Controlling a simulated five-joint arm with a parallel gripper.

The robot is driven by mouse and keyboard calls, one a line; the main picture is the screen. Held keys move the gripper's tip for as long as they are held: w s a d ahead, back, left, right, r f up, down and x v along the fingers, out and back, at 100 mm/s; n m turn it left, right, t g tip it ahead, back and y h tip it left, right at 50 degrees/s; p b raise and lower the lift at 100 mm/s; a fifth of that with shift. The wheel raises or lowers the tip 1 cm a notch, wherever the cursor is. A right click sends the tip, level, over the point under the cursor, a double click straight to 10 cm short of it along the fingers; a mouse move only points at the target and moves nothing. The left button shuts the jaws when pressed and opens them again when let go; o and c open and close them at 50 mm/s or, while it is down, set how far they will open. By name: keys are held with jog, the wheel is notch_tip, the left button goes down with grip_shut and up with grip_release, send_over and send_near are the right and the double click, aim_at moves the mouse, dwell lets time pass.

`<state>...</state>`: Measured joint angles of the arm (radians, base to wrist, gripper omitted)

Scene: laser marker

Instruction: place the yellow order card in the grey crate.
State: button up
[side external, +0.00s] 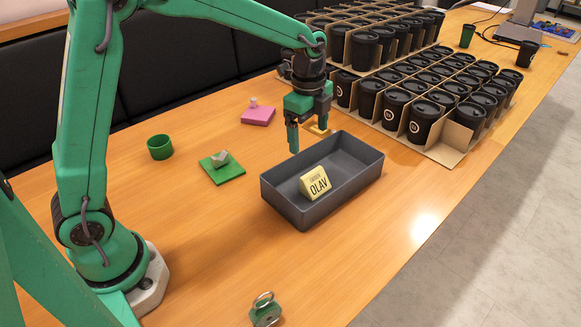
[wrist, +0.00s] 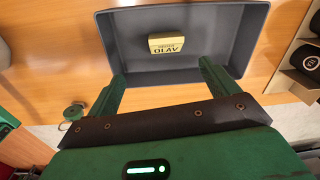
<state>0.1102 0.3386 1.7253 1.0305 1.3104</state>
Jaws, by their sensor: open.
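The yellow order card (side external: 315,184), marked OLAV, is a small wedge standing inside the grey crate (side external: 345,198), resting on its floor. In the wrist view the card (wrist: 167,43) is apart from all the crate's walls, and the crate (wrist: 225,38) spans the upper middle. My gripper (side external: 308,139) is open and empty, above the crate's far-left side in the side view. In the wrist view its fingers (wrist: 161,73) point towards the crate, set wide apart, with the card beyond them and untouched. The fingers hide parts of the crate's near wall.
Black lidded cups (side external: 425,110) in cardboard trays fill the table's back right. A pink block (side external: 258,116), a green pad (side external: 222,168) with a grey piece and a green cup (side external: 159,147) lie left of the crate. A green ringed object (side external: 265,313) is in front.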

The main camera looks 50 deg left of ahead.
jog(key=s+a+r+n+t, duration=0.2)
jog(key=s+a+r+n, duration=0.1)
jog(key=s+r+n, duration=0.65)
jog(key=s+a+f+n+t, duration=0.1)
jog(key=s+n, duration=0.5)
jog(key=s, duration=0.8)
jog(key=shift+a+n+t, duration=0.35)
jog(key=shift+a+t, duration=0.2)
jog(key=shift+t, duration=0.45)
